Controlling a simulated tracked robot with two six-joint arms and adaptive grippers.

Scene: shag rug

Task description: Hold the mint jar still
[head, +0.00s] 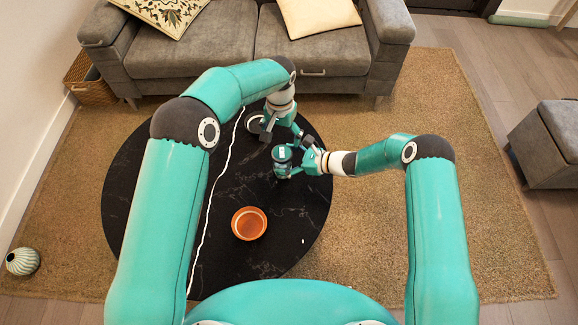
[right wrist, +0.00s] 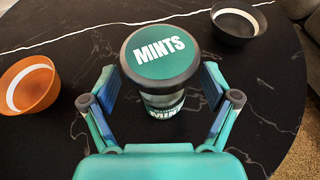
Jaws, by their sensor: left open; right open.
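The mint jar (head: 282,153) stands upright on the black round table, with a dark-rimmed green lid reading "MINTS". In the right wrist view the jar (right wrist: 160,58) is between the two fingers of my right gripper (right wrist: 159,80). These fingers are open, with a visible gap on each side of the jar. My right gripper also shows in the head view (head: 293,166), reaching the jar from the right. My left gripper (head: 286,132) is open just above and behind the jar in the head view. I cannot tell whether it touches the lid.
An orange bowl (head: 249,223) with a pale ring inside stands toward the table's front. A dark bowl (right wrist: 238,20) stands at the back, partly hidden by my left gripper in the head view. The black table (head: 150,190) has bare room on its left. A grey sofa stands behind.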

